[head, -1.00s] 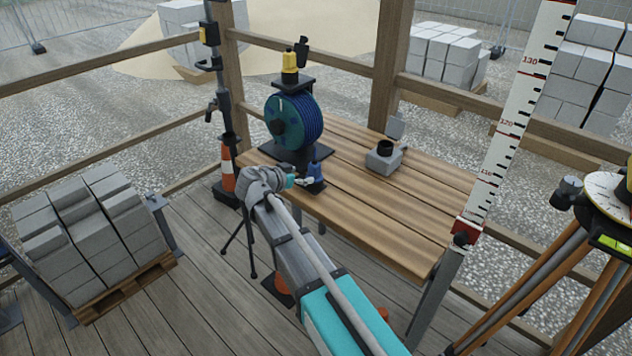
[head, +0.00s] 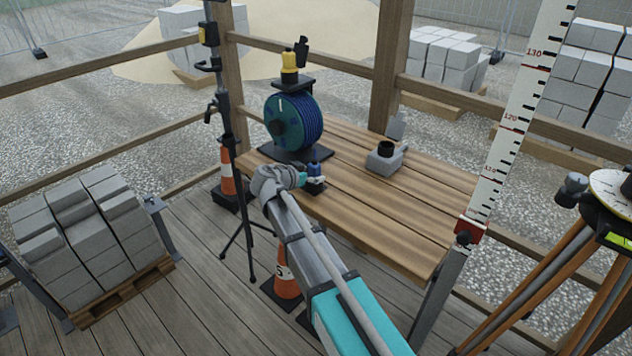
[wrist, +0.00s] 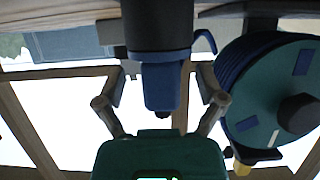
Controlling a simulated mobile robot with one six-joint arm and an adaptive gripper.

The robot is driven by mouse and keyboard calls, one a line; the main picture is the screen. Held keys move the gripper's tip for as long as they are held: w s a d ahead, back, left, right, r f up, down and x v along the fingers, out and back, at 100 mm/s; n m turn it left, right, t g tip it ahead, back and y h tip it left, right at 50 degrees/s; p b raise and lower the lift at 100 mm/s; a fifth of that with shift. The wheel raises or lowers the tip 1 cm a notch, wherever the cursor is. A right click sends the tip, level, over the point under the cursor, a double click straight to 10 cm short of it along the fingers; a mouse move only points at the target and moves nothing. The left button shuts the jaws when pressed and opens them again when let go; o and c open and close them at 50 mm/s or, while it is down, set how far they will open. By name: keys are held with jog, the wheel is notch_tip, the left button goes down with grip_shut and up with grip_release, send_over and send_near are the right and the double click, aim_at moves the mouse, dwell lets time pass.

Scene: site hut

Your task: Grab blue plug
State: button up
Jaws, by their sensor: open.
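The blue plug (head: 314,168) stands upright in a dark holder (head: 318,189) near the left end of the wooden table (head: 385,215). My gripper (head: 306,180) is low at the plug, coming from the front left. In the wrist view, which appears upside down, the blue plug (wrist: 161,86) is between the two spread fingers of my gripper (wrist: 160,84). A gap shows on each side of the plug. The dark body (wrist: 156,25) fills the top middle of that view. In the head view my fingers are too small to tell apart.
A blue cable reel (head: 292,122) stands close behind the plug, and fills the right of the wrist view (wrist: 275,90). A grey box with a dark round top (head: 384,160) is farther right on the table. A tripod pole (head: 232,150) stands left. The table's right part is clear.

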jog(key=shift+w+d+f, duration=0.25)
jog(key=shift+w+d, duration=0.1)
jog(key=shift+w, duration=0.15)
grip_shut()
dwell(0.5)
